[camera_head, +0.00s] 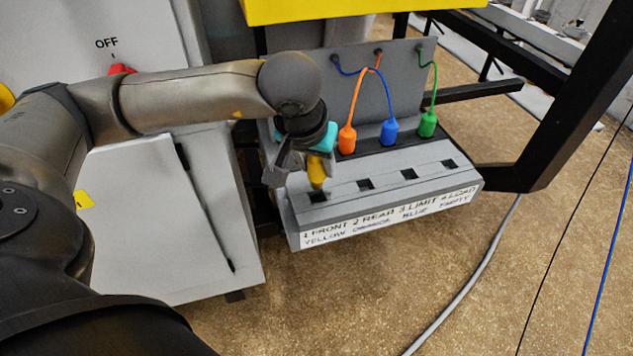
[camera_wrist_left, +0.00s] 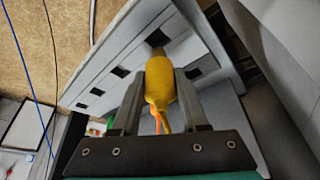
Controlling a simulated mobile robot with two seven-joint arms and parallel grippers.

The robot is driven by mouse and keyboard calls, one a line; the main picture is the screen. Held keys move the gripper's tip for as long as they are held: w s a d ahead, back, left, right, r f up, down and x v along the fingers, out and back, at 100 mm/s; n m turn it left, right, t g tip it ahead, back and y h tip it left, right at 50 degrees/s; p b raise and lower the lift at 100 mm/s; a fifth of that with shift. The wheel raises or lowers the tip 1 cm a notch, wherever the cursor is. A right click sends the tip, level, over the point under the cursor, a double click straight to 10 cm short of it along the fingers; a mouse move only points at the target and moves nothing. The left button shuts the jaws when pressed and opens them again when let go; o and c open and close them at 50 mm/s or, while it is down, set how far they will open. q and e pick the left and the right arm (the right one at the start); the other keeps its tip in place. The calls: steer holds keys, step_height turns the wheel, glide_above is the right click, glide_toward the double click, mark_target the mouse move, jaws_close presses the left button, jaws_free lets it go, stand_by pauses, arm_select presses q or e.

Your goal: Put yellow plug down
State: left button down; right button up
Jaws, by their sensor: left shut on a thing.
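My left gripper (camera_wrist_left: 160,88) is shut on the yellow plug (camera_wrist_left: 160,80), with one finger on each side of it. In the head view the yellow plug (camera_head: 317,172) hangs tip down over the leftmost slot (camera_head: 318,197) of the grey socket box (camera_head: 400,197). In the wrist view its tip is close to a dark square slot (camera_wrist_left: 157,38). I cannot tell whether the tip touches or enters the slot. The label strip (camera_head: 390,217) reads front, rear, limit, load above yellow, orange, blue, empty. My right gripper is not in view.
Orange (camera_head: 347,139), blue (camera_head: 389,132) and green (camera_head: 427,124) plugs stand along the box's back row, with cords to the grey back panel (camera_head: 385,90). The other front slots look empty. A grey cabinet (camera_head: 165,220) is at left, a black frame post (camera_head: 580,100) at right.

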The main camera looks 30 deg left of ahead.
mark_target(316, 181)
arm_select(q)
steer(key=shift+f+b, duration=0.35)
steer(key=shift+f, duration=1.75)
steer(key=shift+f+b, duration=0.4)
steer(key=shift+b, duration=0.1)
steer(key=shift+c, duration=2.1)
jaws_free()
steer(key=shift+r, duration=0.1)
steer(key=shift+r, duration=0.1)
